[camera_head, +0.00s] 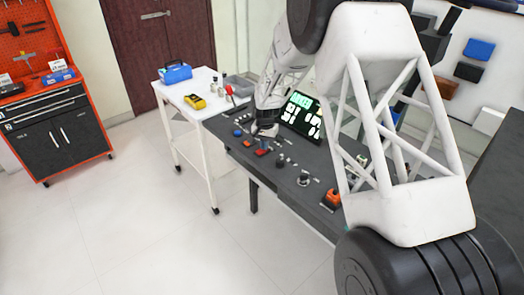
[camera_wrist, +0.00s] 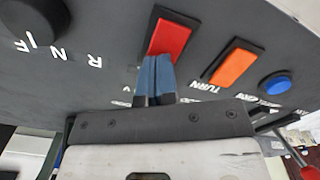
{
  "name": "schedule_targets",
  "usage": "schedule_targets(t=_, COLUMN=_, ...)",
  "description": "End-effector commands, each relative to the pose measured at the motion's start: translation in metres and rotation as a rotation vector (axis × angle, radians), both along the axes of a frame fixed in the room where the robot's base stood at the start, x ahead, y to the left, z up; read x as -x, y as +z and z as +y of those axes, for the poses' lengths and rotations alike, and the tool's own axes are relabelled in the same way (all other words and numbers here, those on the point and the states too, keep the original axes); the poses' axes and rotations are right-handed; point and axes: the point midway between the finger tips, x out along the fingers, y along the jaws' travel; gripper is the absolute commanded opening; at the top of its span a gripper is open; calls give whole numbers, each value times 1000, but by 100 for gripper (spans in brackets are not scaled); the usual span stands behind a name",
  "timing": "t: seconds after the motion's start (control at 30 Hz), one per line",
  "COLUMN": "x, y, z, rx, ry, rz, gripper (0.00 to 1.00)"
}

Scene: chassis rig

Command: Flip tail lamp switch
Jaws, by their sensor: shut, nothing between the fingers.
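A red rocker switch (camera_wrist: 172,36) in a black frame sits on the dark panel in the wrist view. It also shows in the head view (camera_head: 262,152). My gripper (camera_wrist: 157,62) has its blue fingers shut together and empty, with the tips at the red switch's near edge. I cannot tell whether they touch it. An orange rocker switch (camera_wrist: 232,67), with "TURN" printed beside it, lies to the right. The lettering by the red switch is mostly hidden by my gripper, so I cannot read which switch is the tail lamp one.
A blue button (camera_wrist: 275,86) lies right of the orange switch. A black knob (camera_wrist: 35,20) marked R, N, F is at left. In the head view, a lit green screen (camera_head: 301,115) stands behind the switches. A white table (camera_head: 188,92) adjoins the console's far end.

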Motion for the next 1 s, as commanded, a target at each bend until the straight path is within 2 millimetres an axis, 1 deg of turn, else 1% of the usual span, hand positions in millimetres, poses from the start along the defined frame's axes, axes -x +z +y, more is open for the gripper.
schedule_targets(t=0.27, x=0, y=-4, z=0, rx=0, ry=0, rz=1, gripper=0)
schedule_targets(t=0.47, x=0, y=-2, z=0, rx=0, ry=0, rz=1, gripper=0)
schedule_targets(t=1.0, x=0, y=26, z=0, rx=0, ry=0, rz=0, gripper=0)
